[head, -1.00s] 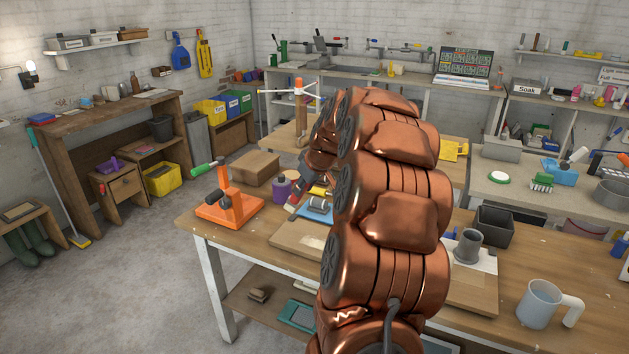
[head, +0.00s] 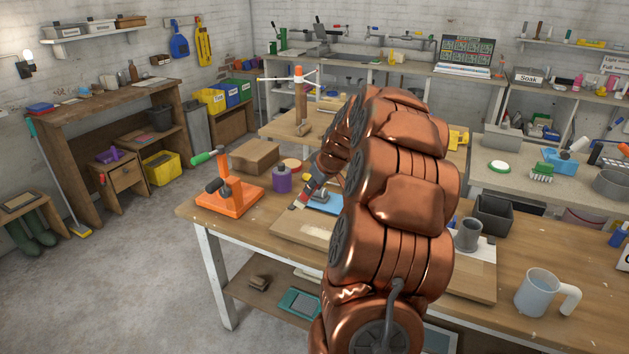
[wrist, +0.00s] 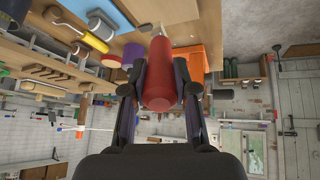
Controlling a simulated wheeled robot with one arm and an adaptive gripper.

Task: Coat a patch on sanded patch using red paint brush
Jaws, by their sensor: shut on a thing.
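My gripper (wrist: 163,80) is shut on the red paint brush (wrist: 165,88); its thick red handle sits between the two fingers in the wrist view. In the head view the brush (head: 305,197) shows at the end of my arm, slanting down to the left, its tip over the near left part of the workbench. A wooden board (head: 292,228) lies below it. Much of the board is hidden behind my arm, and I cannot clearly make out the sanded patch. I cannot tell whether the bristles touch anything.
A grey mug (head: 538,292) and a dark bin (head: 492,214) stand right.

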